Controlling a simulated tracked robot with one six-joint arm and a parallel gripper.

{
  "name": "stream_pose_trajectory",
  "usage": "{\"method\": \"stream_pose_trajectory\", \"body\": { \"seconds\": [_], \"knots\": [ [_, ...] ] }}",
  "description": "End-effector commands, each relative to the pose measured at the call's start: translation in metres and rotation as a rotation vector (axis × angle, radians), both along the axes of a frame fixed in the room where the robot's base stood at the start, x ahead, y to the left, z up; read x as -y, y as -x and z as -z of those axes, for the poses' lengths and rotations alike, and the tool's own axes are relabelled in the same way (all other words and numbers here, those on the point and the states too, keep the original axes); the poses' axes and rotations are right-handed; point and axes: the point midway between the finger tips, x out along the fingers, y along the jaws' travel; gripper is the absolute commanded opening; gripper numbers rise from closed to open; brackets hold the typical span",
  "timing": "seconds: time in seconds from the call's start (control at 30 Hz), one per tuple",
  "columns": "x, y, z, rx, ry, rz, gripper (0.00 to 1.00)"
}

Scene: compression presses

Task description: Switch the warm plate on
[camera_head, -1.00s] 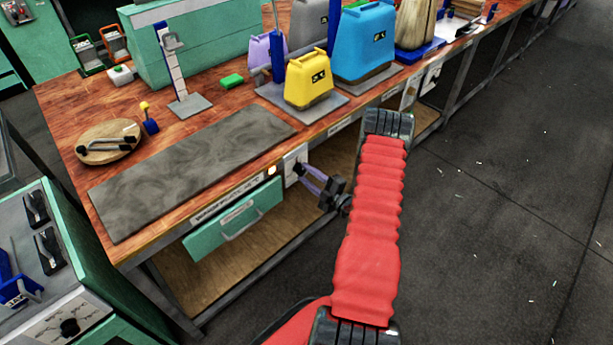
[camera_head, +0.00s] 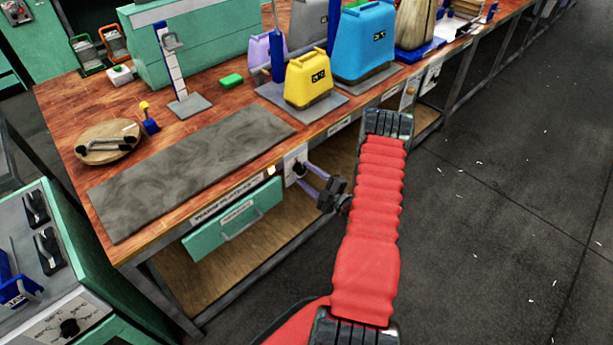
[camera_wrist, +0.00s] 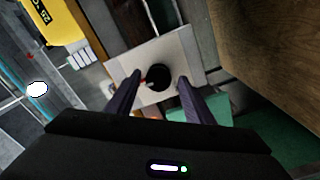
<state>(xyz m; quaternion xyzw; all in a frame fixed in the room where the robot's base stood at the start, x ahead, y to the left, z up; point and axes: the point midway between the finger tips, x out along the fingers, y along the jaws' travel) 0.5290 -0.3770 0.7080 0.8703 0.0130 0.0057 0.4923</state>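The warm plate is a flat grey slab (camera_head: 190,175) along the front of the wooden bench, with a label strip (camera_head: 222,200) on the bench edge below it. A white switch panel (camera_head: 290,158) is on the bench front; in the wrist view the panel (camera_wrist: 188,50) carries a round black knob (camera_wrist: 158,78) with a small reddish mark at its left. A small lamp (camera_head: 271,170) sits left of the panel. My gripper (camera_head: 303,174) is at the panel. In the wrist view its fingers (camera_wrist: 159,80) are open on either side of the knob, with gaps visible.
A green drawer (camera_head: 235,220) hangs under the bench left of the panel. A yellow container (camera_head: 309,80) and a blue one (camera_head: 362,45) stand above on the bench. A round wooden board (camera_head: 108,142) lies at the left.

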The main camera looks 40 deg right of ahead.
Motion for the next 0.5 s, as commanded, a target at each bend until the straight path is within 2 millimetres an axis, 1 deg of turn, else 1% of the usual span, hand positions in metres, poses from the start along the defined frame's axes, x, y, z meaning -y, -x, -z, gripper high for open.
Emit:
{"method": "stream_pose_trajectory", "body": {
  "seconds": [0.33,0.5],
  "knots": [
    [0.001,0.001,-0.001,0.002,0.002,0.001,0.51],
    [0.002,0.013,-0.001,0.001,0.002,0.002,0.51]
  ]
}}
